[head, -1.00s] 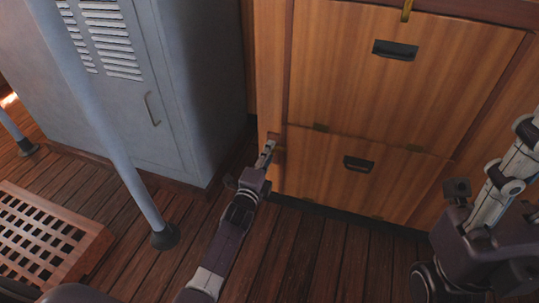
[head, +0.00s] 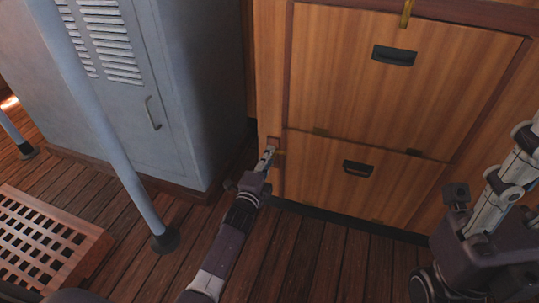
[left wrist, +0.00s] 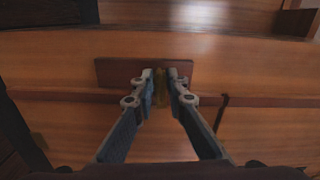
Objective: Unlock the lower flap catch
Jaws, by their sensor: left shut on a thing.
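The lower flap (head: 325,185) is a wooden panel with a dark recessed handle (head: 358,168), and it is closed. Its small brass catch (head: 281,153) sits at the flap's upper left edge, by the cabinet frame. In the left wrist view the catch (left wrist: 161,86) is an upright brass piece in front of a dark red-brown plate (left wrist: 115,72). My left gripper (head: 269,157) is at the catch. Its two fingers (left wrist: 161,78) are shut on the catch, one on each side. My right arm is at the right edge; its fingers do not show.
The upper flap (head: 345,85) is closed, with a brass catch (head: 406,14) at its top. A grey locker (head: 205,90) stands left of the cabinet. A pale post (head: 110,140) and a wooden grating (head: 45,245) are farther left. The plank floor in front is clear.

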